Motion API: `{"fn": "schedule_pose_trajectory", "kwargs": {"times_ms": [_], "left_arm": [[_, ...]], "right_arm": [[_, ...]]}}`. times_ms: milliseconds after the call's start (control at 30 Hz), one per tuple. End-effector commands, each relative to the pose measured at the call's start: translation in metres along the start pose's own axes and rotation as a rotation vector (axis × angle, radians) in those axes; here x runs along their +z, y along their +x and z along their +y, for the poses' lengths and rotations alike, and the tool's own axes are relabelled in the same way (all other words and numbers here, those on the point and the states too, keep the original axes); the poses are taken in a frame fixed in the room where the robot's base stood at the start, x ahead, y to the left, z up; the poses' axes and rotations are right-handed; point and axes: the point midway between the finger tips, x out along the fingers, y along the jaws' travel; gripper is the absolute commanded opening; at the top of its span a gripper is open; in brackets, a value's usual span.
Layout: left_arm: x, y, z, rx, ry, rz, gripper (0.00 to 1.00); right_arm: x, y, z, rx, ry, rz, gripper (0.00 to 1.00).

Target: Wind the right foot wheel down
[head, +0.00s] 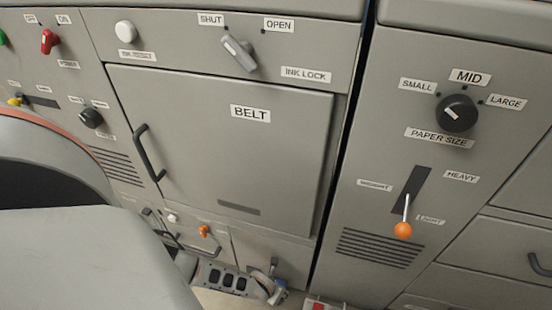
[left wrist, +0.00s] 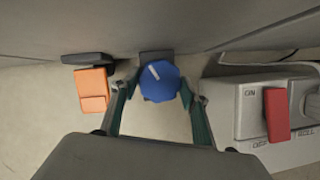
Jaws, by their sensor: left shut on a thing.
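A blue foot wheel (left wrist: 158,82) with a white mark on its face shows in the left wrist view, near the floor at the machine's base. My left gripper (left wrist: 160,90) has a finger on each side of it and is shut on it. In the head view my left gripper (head: 276,286) is low at the bottom centre, close to the floor; the wheel is too small there to make out clearly. My right gripper is in neither view.
An orange block (left wrist: 92,88) lies left of the wheel. A grey box with a red switch (left wrist: 277,115) stands close on the right. Above are the belt door (head: 230,150), the ink lock lever (head: 239,52) and an orange-tipped weight lever (head: 403,230).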

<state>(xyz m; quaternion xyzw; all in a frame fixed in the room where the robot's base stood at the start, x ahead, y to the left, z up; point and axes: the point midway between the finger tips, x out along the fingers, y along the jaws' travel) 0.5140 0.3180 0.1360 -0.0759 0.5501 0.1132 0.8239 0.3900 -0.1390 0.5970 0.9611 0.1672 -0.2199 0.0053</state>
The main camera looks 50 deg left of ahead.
Motion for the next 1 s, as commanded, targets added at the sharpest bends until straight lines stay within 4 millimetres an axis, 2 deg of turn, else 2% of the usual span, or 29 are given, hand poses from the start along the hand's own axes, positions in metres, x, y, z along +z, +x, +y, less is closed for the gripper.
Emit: {"fn": "schedule_pose_trajectory", "kwargs": {"times_ms": [267,300,333,767,1000], "left_arm": [[-0.003,0.001,0.0,0.0,0.004,0.003,0.23],[-0.003,0.001,0.0,0.0,0.004,0.003,0.55],[-0.003,0.001,0.0,0.001,0.004,0.003,0.61],[-0.001,-0.002,0.001,0.001,0.001,0.001,0.61],[-0.001,-0.019,0.0,-0.001,0.001,0.001,0.61]], "right_arm": [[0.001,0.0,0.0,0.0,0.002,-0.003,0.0],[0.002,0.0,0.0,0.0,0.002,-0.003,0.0],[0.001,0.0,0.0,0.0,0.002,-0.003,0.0],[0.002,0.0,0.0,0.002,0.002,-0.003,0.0],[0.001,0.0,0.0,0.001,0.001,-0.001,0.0]]}}
